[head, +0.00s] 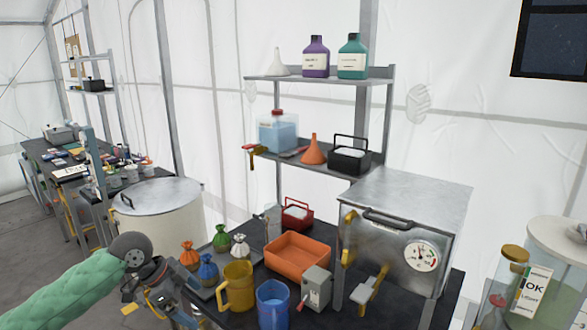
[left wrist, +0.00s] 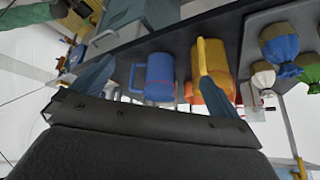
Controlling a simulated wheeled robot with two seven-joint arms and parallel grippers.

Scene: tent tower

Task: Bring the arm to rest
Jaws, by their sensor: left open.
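My left arm, in a green sleeve, comes in from the lower left of the head view. My left gripper (head: 172,300) is at the near left edge of the dark table, left of the yellow mug (head: 236,287). In the left wrist view its two fingers stand wide apart and nothing is held between them (left wrist: 155,82). The blue mug (left wrist: 160,77) and the yellow mug (left wrist: 211,70) show beyond the fingers, apart from them. My right gripper is not in view.
The table bears a blue mug (head: 273,304), an orange tray (head: 297,257), several small tied sacks (head: 207,270) and a metal box with a gauge (head: 400,240). A large round drum (head: 160,210) stands behind my left arm. A shelf (head: 330,79) with bottles rises at the back.

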